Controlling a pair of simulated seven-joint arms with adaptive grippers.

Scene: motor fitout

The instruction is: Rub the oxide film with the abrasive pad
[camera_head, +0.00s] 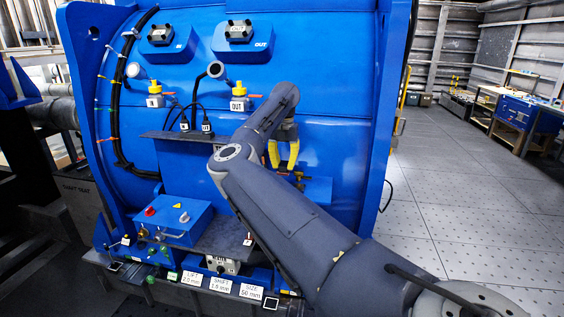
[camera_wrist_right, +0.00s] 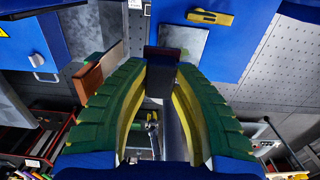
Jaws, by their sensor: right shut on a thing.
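My right gripper (camera_head: 284,163) hangs over a small blue shelf (camera_head: 318,190) on the front of the blue motor housing, its yellow fingers pointing down. In the right wrist view its green and yellow fingers (camera_wrist_right: 162,68) are shut on a small dark brown block (camera_wrist_right: 163,56), which seems to be the abrasive pad. A grey mottled patch (camera_wrist_right: 182,42) lies on a blue surface just beyond the block. It may be the oxide film, but I cannot tell for sure. Whether the block touches the patch is unclear. My left gripper is out of view.
A brown block with a grey plate (camera_wrist_right: 98,76) stands left of the fingers in the wrist view. A yellow tool (camera_wrist_right: 210,17) lies beyond. A blue control box (camera_head: 172,219) stands left on the front ledge. Cables (camera_head: 119,110) run down the housing.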

